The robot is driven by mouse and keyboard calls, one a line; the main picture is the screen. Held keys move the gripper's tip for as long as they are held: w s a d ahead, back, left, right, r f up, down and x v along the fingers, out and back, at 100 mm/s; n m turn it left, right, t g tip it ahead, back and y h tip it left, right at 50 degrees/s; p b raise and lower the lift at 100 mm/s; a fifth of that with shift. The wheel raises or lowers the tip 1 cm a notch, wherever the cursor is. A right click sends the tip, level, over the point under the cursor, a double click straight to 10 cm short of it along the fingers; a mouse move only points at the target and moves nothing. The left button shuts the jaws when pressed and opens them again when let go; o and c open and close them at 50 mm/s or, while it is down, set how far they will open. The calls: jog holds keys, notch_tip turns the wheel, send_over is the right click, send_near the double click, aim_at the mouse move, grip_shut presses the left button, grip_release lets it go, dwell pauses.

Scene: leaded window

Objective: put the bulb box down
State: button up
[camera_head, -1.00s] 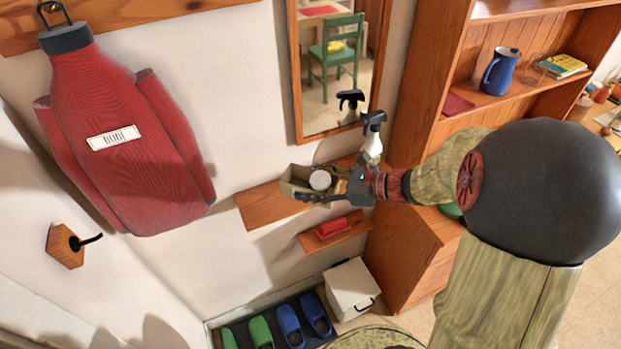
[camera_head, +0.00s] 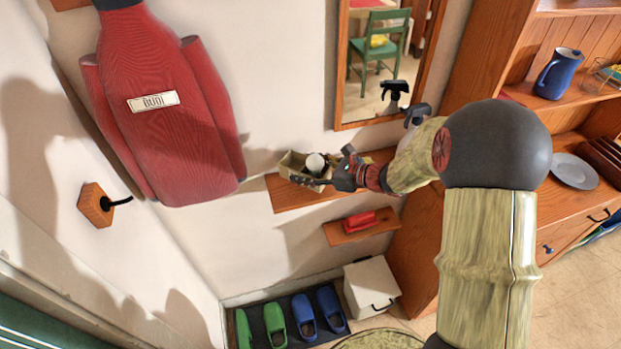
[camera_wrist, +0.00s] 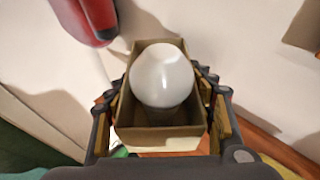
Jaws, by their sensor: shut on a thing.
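The bulb box (camera_head: 291,162) is a small open tan carton with a white bulb (camera_head: 316,163) standing in it. In the wrist view the box (camera_wrist: 150,139) sits between my two fingers, and the bulb (camera_wrist: 162,76) rises above its rim. My gripper (camera_head: 315,178) is shut on the box, with a finger along each side. The box is near the upper wooden shelf (camera_head: 285,193) on the wall, over its left part. I cannot tell whether the box touches the shelf. The box's underside is hidden.
A lower small shelf (camera_head: 345,233) bears a red object (camera_head: 360,221). A mirror (camera_head: 385,60) and a spray bottle (camera_head: 416,114) are right of the box. A red coat (camera_head: 165,110) hangs left. Below are a white bin (camera_head: 371,285) and slippers (camera_head: 303,314).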

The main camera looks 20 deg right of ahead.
jog(key=f, duration=0.2)
jog(key=f+b, duration=0.1)
jog(key=shift+w+a+f, duration=0.2)
jog(key=shift+w+f, duration=0.05)
jog(key=shift+f, duration=0.15)
jog(key=shift+r, duration=0.1)
jog(key=shift+s+d, duration=0.1)
jog(key=shift+f, duration=0.2)
jog(key=o, duration=1.1)
jog(key=shift+f, duration=0.1)
jog(key=shift+o, duration=0.2)
